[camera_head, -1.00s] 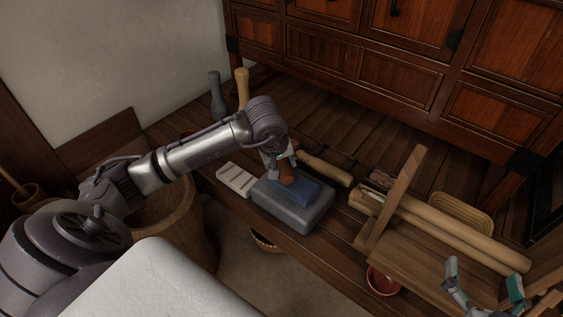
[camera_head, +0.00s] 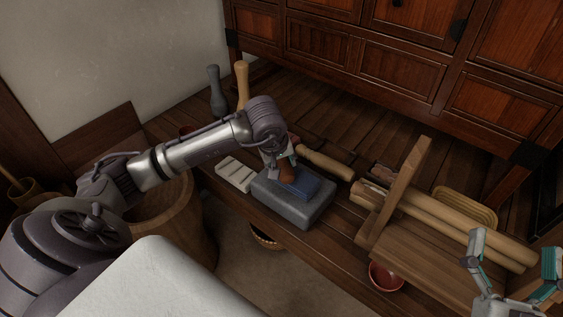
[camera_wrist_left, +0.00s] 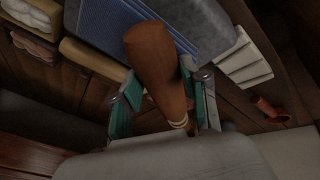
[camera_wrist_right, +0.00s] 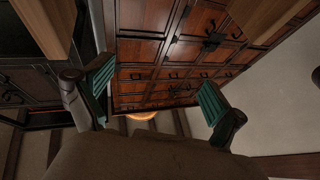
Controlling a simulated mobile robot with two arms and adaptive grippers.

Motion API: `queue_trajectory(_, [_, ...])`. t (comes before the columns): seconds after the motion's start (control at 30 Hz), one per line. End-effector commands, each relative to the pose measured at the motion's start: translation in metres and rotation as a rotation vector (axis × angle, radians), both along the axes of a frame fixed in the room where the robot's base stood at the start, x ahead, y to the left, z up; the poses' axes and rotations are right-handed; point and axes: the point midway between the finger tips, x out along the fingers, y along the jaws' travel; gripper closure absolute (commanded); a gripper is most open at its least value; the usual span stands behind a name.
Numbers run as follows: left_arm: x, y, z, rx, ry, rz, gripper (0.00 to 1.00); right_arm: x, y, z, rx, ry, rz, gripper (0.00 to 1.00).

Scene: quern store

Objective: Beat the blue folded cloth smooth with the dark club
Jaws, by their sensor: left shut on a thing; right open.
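The blue folded cloth (camera_head: 305,186) lies on a grey stone block (camera_head: 291,208). In the left wrist view the cloth (camera_wrist_left: 112,24) has fine lighter stripes. My left gripper (camera_head: 278,162) is shut on the dark reddish-brown club (camera_head: 288,173). In the left wrist view the club (camera_wrist_left: 156,62) points its thick end over the cloth; I cannot tell whether it touches. My left arm hides part of it from the head. My right gripper (camera_head: 515,268) is open and empty at the lower right of the head view, far from the cloth.
A white grooved block (camera_head: 235,174) lies left of the stone. A pale wooden roller (camera_head: 325,164) lies behind it. A wooden frame with long rollers (camera_head: 440,226) stands to the right, near a red bowl (camera_head: 385,276). Two upright clubs, one grey (camera_head: 215,92) and one pale (camera_head: 241,84), stand behind.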

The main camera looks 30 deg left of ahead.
Motion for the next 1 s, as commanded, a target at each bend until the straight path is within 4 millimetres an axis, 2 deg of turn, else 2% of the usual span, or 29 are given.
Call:
queue_trajectory(0.17, [-0.001,-0.001,0.002,-0.001,0.004,-0.001,1.00,0.002,0.000,-0.004,-0.009,0.034,-0.002,0.05])
queue_trajectory(0.5, [0.000,0.000,0.022,0.000,0.001,-0.001,1.00,0.012,-0.005,-0.050,-0.083,0.309,-0.018,0.05])
queue_trajectory(0.8, [-0.001,0.000,0.036,-0.001,0.002,-0.001,1.00,0.008,-0.012,-0.090,-0.141,0.532,-0.032,0.05])
queue_trajectory(1.0, [-0.001,-0.001,0.038,-0.001,0.002,-0.001,1.00,0.006,-0.013,-0.099,-0.153,0.579,-0.035,0.05])
